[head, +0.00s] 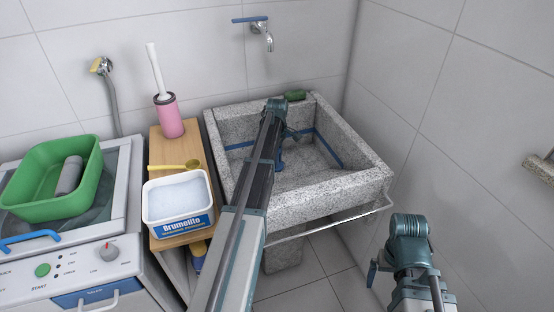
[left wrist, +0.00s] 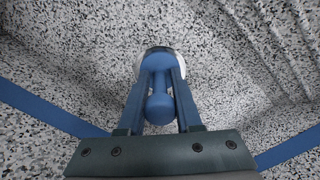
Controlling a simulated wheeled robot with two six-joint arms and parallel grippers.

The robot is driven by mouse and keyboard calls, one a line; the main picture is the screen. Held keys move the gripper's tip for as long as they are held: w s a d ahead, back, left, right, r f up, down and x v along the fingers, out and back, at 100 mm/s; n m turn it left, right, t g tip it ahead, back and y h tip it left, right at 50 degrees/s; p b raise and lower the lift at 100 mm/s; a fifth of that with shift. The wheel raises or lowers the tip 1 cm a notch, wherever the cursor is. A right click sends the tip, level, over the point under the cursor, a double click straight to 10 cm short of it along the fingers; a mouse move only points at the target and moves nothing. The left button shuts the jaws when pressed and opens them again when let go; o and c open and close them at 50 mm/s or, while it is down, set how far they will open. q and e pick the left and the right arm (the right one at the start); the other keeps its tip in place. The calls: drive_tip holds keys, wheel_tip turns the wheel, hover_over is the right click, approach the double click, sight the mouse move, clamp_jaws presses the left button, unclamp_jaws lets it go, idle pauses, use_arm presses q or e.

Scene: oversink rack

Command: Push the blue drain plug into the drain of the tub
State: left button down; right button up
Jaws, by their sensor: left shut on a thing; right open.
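The grey speckled stone tub (head: 345,187) stands against the back wall. My left arm reaches over its front left edge, and my left gripper (head: 279,160) is down inside the tub. In the left wrist view my left gripper (left wrist: 159,108) is shut on the knob of the blue drain plug (left wrist: 159,110). The plug's wider end lies over the drain (left wrist: 148,54), whose pale metal rim shows around it. I cannot tell how deep the plug sits. My right gripper (head: 374,272) is open and empty, outside the tub at the front right.
A blue line (head: 327,148) runs around the tub's inner walls. A dark green object (head: 295,95) lies on the back rim, below the tap (head: 264,38). A white Brumelito box (head: 178,200) and pink brush holder (head: 169,116) stand left on a wooden shelf.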

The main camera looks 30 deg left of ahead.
use_arm(q)
drive_tip(key=c, duration=0.5)
unclamp_jaws()
wheel_tip(320, 180, up, 14)
drive_tip(key=p, duration=1.4)
drive_tip(key=shift+f, duration=0.2)
wheel_tip(320, 180, down, 13)
drive_tip(key=b, duration=1.3)
drive_tip(key=shift+f+b, duration=0.15)
drive_tip(key=shift+b, duration=0.25)
